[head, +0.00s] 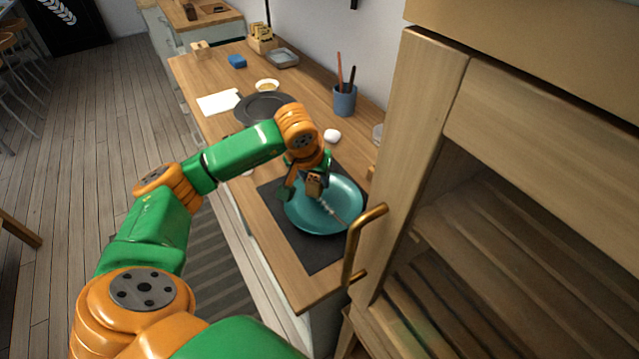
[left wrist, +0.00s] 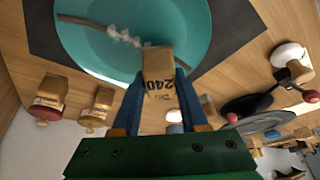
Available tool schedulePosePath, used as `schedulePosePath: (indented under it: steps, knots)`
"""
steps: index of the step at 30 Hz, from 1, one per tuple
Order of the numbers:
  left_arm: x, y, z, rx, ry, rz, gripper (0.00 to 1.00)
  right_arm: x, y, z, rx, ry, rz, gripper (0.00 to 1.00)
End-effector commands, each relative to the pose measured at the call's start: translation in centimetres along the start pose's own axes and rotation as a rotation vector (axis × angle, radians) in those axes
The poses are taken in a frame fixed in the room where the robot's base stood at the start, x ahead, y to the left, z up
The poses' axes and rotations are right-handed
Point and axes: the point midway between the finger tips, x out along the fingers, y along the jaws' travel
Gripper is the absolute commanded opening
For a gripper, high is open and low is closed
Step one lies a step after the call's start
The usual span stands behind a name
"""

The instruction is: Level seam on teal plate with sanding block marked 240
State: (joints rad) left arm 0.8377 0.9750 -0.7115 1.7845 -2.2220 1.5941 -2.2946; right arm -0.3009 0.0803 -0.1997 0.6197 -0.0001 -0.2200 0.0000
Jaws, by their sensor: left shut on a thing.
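The teal plate (head: 350,193) lies on a dark mat (head: 312,258) on the wooden counter. A seam (head: 334,211) runs across it; in the left wrist view the seam (left wrist: 120,37) is partly dark and smooth, with a rough whitish lumpy stretch. My left gripper (head: 312,176) is over the plate, shut on a tan sanding block (left wrist: 158,68) marked 240. The block's far end is beside the whitish stretch; I cannot tell whether it touches the plate. The block also shows in the head view (head: 315,187). My right gripper is not in view.
A blue cup (head: 345,101) with brushes, a white round thing (head: 332,136) and a dark plate (head: 262,106) stand behind. Two other tan blocks (left wrist: 50,90) (left wrist: 98,104) show in the wrist view. An open wooden cabinet with a brass handle (head: 354,243) stands close at right.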

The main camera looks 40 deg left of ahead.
Motion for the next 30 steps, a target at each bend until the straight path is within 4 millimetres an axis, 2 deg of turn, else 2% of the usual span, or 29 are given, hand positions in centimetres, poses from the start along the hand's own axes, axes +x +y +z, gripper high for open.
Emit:
schedulePosePath:
  steps: [11, 30]
  knots:
    - [0.0, 0.0, 0.0, 0.000, 0.000, 0.000, 0.00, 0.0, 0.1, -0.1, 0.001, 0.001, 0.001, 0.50]
    - [1.4, 0.1, 0.6, -0.001, 0.000, 0.000, 0.00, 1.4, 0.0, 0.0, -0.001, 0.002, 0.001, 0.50]
